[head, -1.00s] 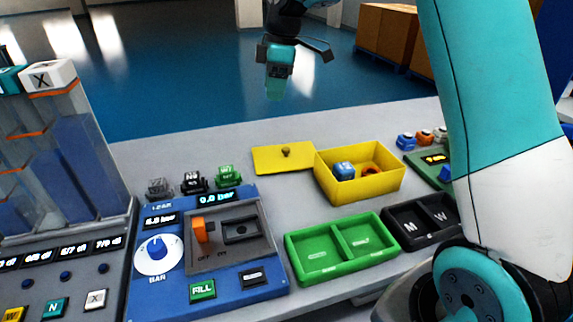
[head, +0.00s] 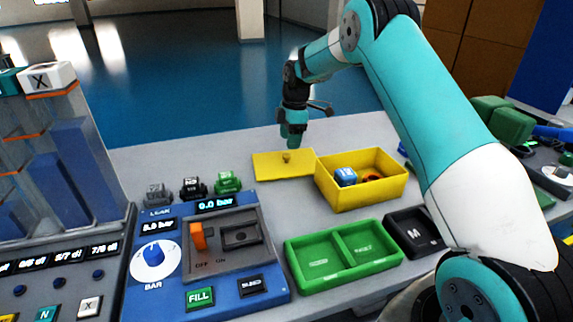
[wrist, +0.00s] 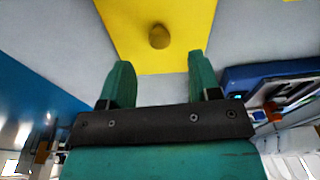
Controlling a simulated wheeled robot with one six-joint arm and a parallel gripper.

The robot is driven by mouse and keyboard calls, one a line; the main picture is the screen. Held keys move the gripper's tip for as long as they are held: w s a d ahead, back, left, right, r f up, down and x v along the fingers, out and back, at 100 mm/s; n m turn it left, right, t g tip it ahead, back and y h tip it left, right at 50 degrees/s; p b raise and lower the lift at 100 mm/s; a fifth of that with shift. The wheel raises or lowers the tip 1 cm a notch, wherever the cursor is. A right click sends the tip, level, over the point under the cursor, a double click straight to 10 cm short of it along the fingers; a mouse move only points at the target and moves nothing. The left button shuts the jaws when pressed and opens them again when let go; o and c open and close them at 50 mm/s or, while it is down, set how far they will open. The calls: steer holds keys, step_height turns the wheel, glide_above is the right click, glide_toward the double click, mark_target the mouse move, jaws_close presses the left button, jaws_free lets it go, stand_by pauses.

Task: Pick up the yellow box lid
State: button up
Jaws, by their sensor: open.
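The yellow box lid (head: 270,167) lies flat on the grey bench, just left of the open yellow box (head: 362,192). A small brownish knob (head: 286,158) stands up from the lid. My gripper (head: 290,143) is above the lid's far edge, fingers pointing down. In the wrist view the lid (wrist: 130,25) and its knob (wrist: 159,37) show ahead of the fingertips. My gripper (wrist: 156,65) is open and empty, with the knob lying between the lines of the two fingers but beyond their tips.
The yellow box holds a blue block (head: 345,176) and an orange ring-like part. A green two-part tray (head: 343,255) and a black tray (head: 412,235) stand in front. A blue test panel (head: 207,255) is at left, with small blocks behind it.

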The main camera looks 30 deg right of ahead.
mark_target(287, 155)
steer(key=shift+w+a+f+p, duration=0.1)
steer(key=shift+a+f+p, duration=0.15)
steer(key=shift+f, duration=1.15)
steer(key=shift+w+a+f+p, duration=0.1)
steer(key=shift+a+f+p, duration=0.1)
steer(key=shift+f, duration=1.15)
steer(key=c, duration=1)
steer(key=shift+r, duration=0.1)
